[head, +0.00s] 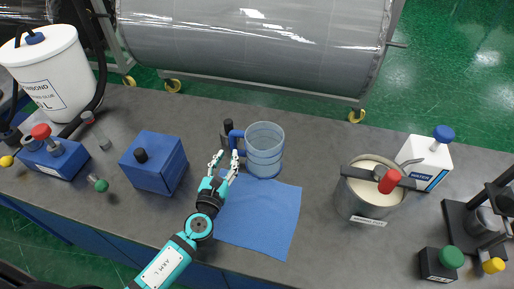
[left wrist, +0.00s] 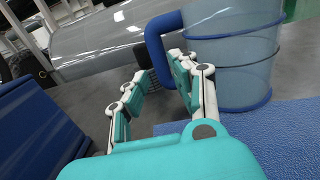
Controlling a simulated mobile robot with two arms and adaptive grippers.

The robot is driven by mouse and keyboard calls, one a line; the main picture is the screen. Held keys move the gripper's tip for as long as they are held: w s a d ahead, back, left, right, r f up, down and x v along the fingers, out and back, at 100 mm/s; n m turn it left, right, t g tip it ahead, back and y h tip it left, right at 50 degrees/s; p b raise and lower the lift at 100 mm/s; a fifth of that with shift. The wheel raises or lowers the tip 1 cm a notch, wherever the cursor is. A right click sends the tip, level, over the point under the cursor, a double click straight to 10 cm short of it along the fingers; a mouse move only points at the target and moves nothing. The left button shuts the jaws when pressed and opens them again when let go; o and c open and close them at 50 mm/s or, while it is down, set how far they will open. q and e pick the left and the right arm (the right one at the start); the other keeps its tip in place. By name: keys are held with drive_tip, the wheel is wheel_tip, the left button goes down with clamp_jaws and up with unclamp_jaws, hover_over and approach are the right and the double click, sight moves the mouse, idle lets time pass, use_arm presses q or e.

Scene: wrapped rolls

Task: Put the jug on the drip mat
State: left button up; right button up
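The jug (head: 264,152) is translucent blue with a solid blue handle (head: 236,137) on its left side. It stands upright at the far edge of the blue drip mat (head: 255,220); I cannot tell whether its base overlaps the mat. My left gripper (head: 227,158) is open just in front of the handle, its fingers apart. In the left wrist view the jug (left wrist: 233,60) is at the upper right, and the handle shows at and beyond the fingertips (left wrist: 158,66). Whether the fingers touch the handle is unclear. My right gripper is not in view.
A dark upright object (head: 228,130) stands behind the handle. A blue box (head: 153,165) is left of my arm. A can of pale liquid (head: 366,190) and a white carton (head: 425,160) stand to the right. A large wrapped roll (head: 255,45) lies beyond the table.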

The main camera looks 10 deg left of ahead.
sight(232, 145)
use_arm(q)
drive_tip(key=w+p, duration=0.1)
drive_tip(key=w, duration=0.4)
drive_tip(key=shift+w+d+r, duration=0.1)
drive_tip(key=shift+w+r, duration=0.05)
drive_tip(key=shift+w, duration=0.15)
drive_tip(key=shift+s, duration=0.1)
clamp_jaws()
drive_tip(key=shift+r, duration=0.1)
